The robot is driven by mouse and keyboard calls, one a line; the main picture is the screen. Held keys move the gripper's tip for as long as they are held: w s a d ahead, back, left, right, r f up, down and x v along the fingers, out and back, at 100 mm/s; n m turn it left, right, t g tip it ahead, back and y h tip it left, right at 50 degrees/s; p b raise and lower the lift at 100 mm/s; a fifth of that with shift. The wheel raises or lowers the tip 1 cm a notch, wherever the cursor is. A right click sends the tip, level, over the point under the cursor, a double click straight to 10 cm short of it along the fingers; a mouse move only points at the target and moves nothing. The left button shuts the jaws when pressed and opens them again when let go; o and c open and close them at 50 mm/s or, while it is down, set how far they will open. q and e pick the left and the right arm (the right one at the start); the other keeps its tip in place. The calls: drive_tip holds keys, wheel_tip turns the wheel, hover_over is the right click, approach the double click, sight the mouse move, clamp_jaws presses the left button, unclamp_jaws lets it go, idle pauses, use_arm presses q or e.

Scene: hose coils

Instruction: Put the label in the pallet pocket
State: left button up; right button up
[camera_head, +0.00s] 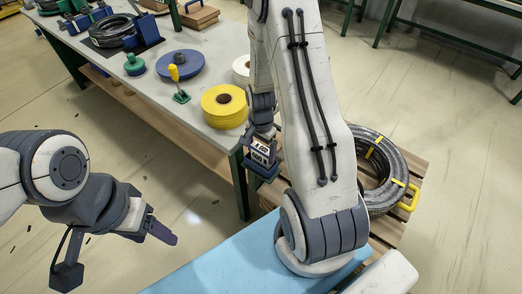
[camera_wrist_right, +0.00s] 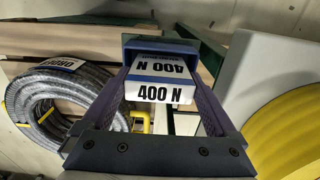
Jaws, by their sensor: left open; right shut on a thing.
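My right gripper (camera_head: 262,160) is shut on a white label (camera_head: 261,149) with dark print, held beside the table's near corner. In the right wrist view the label (camera_wrist_right: 159,92) reads "400 N" and sits between the blue fingers. A yellow bracket (camera_head: 409,197), perhaps the pallet pocket, stands at the right side of the hose coil on the wooden pallet (camera_head: 386,232); part of it shows in the wrist view (camera_wrist_right: 141,117). The label is apart from it. My left gripper (camera_head: 161,231) is open and empty over the floor at the left.
A grey hose coil (camera_head: 388,172) with yellow bands lies on the pallet, partly hidden by my right arm. The table (camera_head: 205,52) carries a yellow roll (camera_head: 224,105), a blue disc (camera_head: 180,67), a yellow-handled tool (camera_head: 176,80) and another coil (camera_head: 112,30). A light-blue surface (camera_head: 225,265) is in front.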

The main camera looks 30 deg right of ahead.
drive_tip(key=shift+f, duration=0.15)
drive_tip(key=o, duration=1.1)
drive_tip(key=shift+r, duration=0.2)
wheel_tip(320, 180, up, 12)
drive_tip(key=shift+r, duration=0.1)
drive_tip(key=s+a+r+n, duration=0.1)
drive_tip(key=a+r+n, duration=0.35)
drive_tip(key=a, duration=0.45)
drive_tip(key=s+a+r+n, duration=0.2)
drive_tip(key=s+a+n, duration=0.3)
drive_tip(key=s+a+r+n, duration=0.1)
drive_tip(key=s+a+n, duration=0.4)
drive_tip(key=s+n, duration=0.1)
drive_tip(key=s+a+r+n+y, duration=0.1)
drive_tip(key=s+a+r+n, duration=0.1)
drive_tip(key=s+a+n, duration=0.3)
drive_tip(key=shift+s+a+r+n, duration=0.15)
drive_tip(key=shift+s+r+n, duration=0.15)
drive_tip(key=shift+s+n, duration=0.35)
